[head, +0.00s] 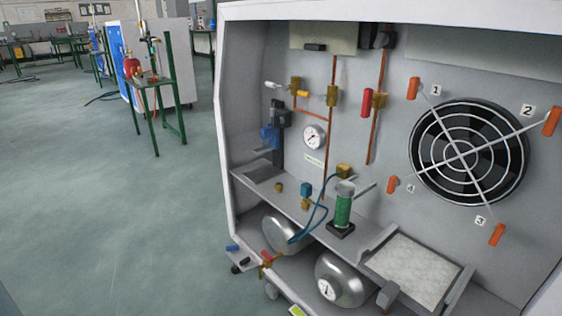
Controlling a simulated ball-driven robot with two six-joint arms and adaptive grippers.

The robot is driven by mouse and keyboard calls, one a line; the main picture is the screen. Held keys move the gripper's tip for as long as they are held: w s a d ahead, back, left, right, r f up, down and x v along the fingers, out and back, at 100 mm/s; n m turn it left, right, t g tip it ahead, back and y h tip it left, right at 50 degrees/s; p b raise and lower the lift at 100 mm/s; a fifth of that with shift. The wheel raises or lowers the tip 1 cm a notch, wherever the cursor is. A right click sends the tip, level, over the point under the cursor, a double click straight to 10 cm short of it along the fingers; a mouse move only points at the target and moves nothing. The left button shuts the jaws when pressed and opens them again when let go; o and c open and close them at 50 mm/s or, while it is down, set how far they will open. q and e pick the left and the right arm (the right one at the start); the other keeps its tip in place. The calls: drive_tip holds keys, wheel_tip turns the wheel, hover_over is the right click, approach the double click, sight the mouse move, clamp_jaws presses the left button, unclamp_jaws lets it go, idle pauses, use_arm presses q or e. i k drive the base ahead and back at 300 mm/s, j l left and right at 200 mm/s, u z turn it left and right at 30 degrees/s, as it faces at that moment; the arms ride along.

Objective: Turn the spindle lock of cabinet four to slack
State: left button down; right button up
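A white open-fronted cabinet (228,110) fills the right half of the head view. I cannot tell from the view whether it is cabinet four. Its back panel carries a round black fan (425,135) with orange end pieces on its crossed bars, near labels 1, 2, 3 and 4. The orange piece near label 4 (392,185) is at the fan's lower left. No part is marked as a spindle lock, so I cannot tell which it is. Neither of my grippers is in view.
A shelf (262,183) in the cabinet holds a green cylinder (343,210) and a blue hose (316,215). Silver tanks (341,278) lie below. Copper pipes with valves and a gauge (314,137) are above. Green floor (110,220) is clear at left; a green stand (160,100) is farther back.

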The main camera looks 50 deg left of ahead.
sight(244, 262)
drive_tip(key=j+u, duration=0.1)
drive_tip(key=u, duration=1.45)
